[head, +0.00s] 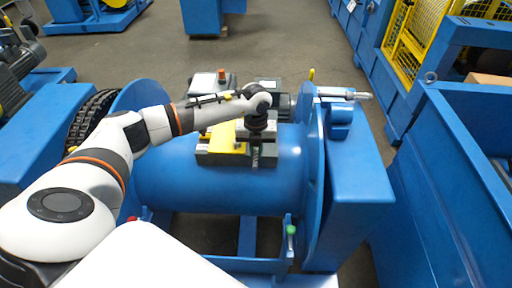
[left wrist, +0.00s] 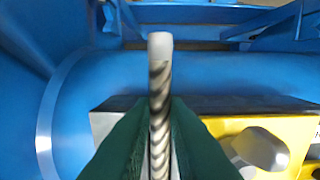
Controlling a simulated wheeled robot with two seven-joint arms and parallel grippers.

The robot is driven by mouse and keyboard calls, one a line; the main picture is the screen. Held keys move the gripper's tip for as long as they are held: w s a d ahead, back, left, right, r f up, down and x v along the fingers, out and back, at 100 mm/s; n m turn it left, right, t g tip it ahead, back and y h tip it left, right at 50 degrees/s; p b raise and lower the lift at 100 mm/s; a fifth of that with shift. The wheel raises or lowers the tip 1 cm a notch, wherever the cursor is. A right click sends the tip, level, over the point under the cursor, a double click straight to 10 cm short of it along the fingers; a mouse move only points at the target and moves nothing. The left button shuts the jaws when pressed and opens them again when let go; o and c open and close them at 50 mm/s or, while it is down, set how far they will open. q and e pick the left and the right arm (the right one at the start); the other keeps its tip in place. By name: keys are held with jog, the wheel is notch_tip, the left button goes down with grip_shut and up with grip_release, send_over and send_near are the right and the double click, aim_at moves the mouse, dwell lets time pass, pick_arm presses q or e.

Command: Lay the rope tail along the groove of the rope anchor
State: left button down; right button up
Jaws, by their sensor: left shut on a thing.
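My left gripper (head: 256,160) is above the large blue drum, at the right end of the rope anchor (head: 217,141), a grey and yellow block on the drum. In the left wrist view its dark green fingers (left wrist: 158,135) are shut on the rope tail (left wrist: 159,85), a grey twisted strand with a whitish end. The tail points up the picture, past the fingertips. The anchor's grey edge (left wrist: 250,104) and yellow part (left wrist: 295,128) lie behind and to the right of the fingers. The groove is hidden, and I cannot tell whether the rope touches the anchor. My right gripper is not in view.
The blue drum (head: 180,184) has a large flange (head: 313,165) at its right. A grey cylinder (head: 345,94) sits atop the blue housing to the right. A green-topped lever (head: 291,231) stands in front. A blue bin (head: 440,170) is at the far right.

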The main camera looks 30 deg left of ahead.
pick_arm(q)
jog(key=shift+w+f, duration=0.1)
jog(key=shift+f, duration=0.5)
jog(key=shift+f+b, duration=0.45)
jog(key=shift+b, duration=0.1)
jog(key=c, duration=1.3)
grip_release()
